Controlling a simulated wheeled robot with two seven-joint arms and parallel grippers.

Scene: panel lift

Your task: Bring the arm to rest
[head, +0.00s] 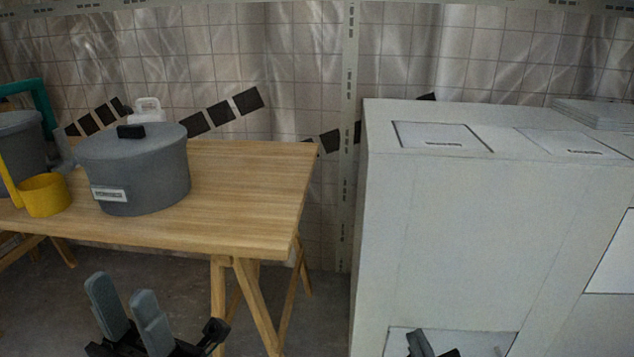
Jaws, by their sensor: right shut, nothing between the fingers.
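My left gripper (121,290) is at the bottom left, in front of the wooden table. Its two grey fingers point up and stand apart with nothing between them. My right gripper (420,341) is at the bottom edge, in front of the white cabinet (450,240). Only its tip shows; it is shut and holds nothing that I can see. The rest of both arms is out of view.
A wooden table (250,195) carries a grey lidded pot (140,175), a yellow cup (45,195) and a white jug (148,108). Flat panels (595,112) lie on the cabinet at the far right. Floor shows between table and cabinet.

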